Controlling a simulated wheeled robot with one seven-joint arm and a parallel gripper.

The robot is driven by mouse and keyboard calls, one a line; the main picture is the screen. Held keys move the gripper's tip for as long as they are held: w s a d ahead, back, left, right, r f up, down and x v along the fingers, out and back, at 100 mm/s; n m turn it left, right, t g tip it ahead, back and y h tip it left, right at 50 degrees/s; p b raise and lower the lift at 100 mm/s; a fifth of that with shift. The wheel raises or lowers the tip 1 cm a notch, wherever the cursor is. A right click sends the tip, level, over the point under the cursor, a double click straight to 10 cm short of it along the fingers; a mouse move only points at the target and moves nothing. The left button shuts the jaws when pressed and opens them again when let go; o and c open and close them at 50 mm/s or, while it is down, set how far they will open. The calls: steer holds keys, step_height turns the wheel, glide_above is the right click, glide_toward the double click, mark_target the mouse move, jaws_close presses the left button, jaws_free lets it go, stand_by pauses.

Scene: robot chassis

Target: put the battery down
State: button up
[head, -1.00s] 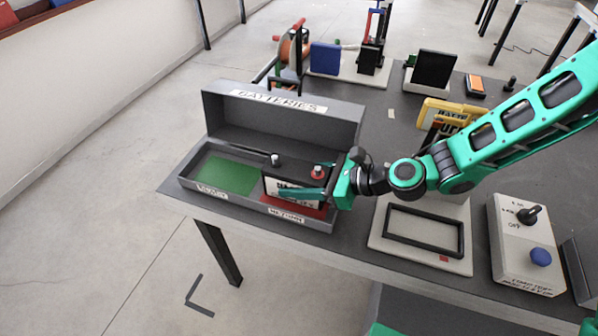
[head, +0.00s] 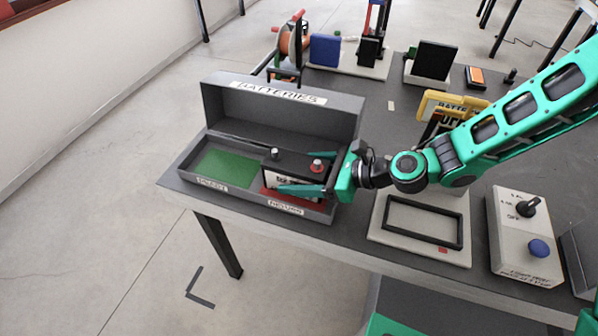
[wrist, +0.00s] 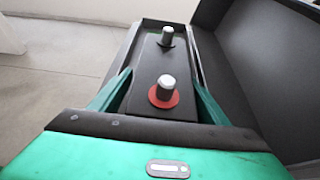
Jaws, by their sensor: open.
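The battery (head: 292,162) is a black-topped block with two terminals, one ringed in red. It sits in the right part of the grey box labelled BATTERIES (head: 213,100), over the red pad (head: 273,194). In the wrist view the battery (wrist: 160,95) lies lengthwise between the green fingers. My gripper (head: 296,180) is open, with its fingers along both sides of the battery. I cannot tell whether either finger touches it. The battery's underside is hidden.
A green pad (head: 226,170) lies bare in the left part of the box. A grey plate with a black frame (head: 422,223) and a switch box with a blue button (head: 522,235) stand to the right. The box's lid stands open behind.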

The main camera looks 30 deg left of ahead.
mark_target(327, 174)
steer(key=v, duration=1.1)
steer(key=shift+w+d+r, duration=0.1)
steer(key=shift+d, duration=0.2)
